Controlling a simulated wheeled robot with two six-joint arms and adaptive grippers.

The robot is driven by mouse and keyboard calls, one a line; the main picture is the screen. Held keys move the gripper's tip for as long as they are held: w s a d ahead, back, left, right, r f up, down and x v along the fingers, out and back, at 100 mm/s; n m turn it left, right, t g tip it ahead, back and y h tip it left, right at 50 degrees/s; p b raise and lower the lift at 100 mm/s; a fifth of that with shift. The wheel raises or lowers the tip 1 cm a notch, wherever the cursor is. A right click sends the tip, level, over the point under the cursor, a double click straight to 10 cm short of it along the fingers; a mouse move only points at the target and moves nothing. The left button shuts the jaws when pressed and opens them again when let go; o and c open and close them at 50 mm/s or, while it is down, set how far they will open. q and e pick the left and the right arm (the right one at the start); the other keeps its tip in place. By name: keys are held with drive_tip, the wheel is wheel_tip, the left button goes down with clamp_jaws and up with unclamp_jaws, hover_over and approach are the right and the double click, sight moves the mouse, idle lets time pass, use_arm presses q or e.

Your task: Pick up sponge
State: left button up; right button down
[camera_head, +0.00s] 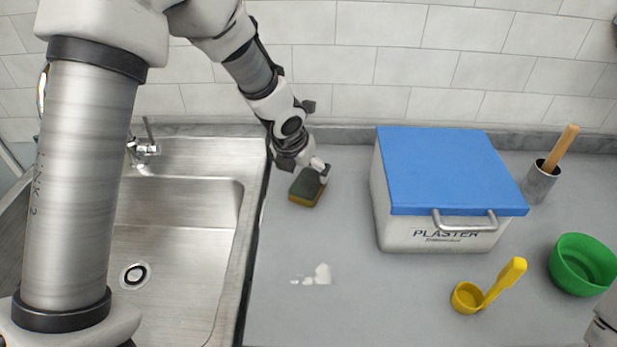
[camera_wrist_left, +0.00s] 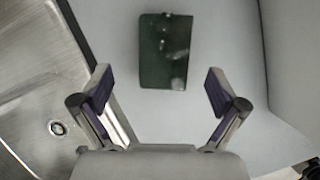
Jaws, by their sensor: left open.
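The sponge (camera_head: 305,190) lies on the grey counter just right of the sink, dark green on top with a yellow lower layer. In the left wrist view the sponge (camera_wrist_left: 164,52) shows its dark green top with pale specks, ahead of the fingertips and between their lines. My left gripper (camera_head: 306,172) is at the far side of the sponge and partly covers it in the head view. In the left wrist view my left gripper (camera_wrist_left: 158,90) is open, with nothing between its fingers. My right gripper cannot be made out in either view.
A steel sink (camera_head: 170,260) lies left of the sponge. A white plaster box (camera_head: 395,225) with a blue lid stands to the right. A yellow scoop (camera_head: 467,298), green bowl (camera_head: 570,270) and metal cup (camera_head: 539,184) are farther right. White residue (camera_head: 318,275) marks the counter.

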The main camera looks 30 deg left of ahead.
sight(308, 183)
use_arm(q)
drive_tip(key=shift+s+d+f+b, duration=0.2)
drive_tip(key=shift+d+f+b, duration=0.15)
drive_tip(key=shift+f, duration=0.3)
drive_tip(key=x, duration=0.2)
drive_tip(key=b+x, duration=0.1)
drive_tip(key=x, duration=0.2)
drive_tip(key=shift+w+a+r, duration=0.15)
drive_tip(key=shift+w, duration=0.35)
drive_tip(key=shift+s+r, duration=0.15)
drive_tip(key=shift+s, duration=0.2)
drive_tip(key=shift+w+f, duration=0.2)
drive_tip(key=shift+f, duration=0.2)
use_arm(e)
drive_tip(key=shift+s+d+f, duration=0.25)
drive_tip(key=shift+s+f, duration=0.25)
drive_tip(key=shift+f, duration=0.35)
use_arm(q)
drive_tip(key=shift+s+r, duration=0.1)
drive_tip(key=c, duration=0.9)
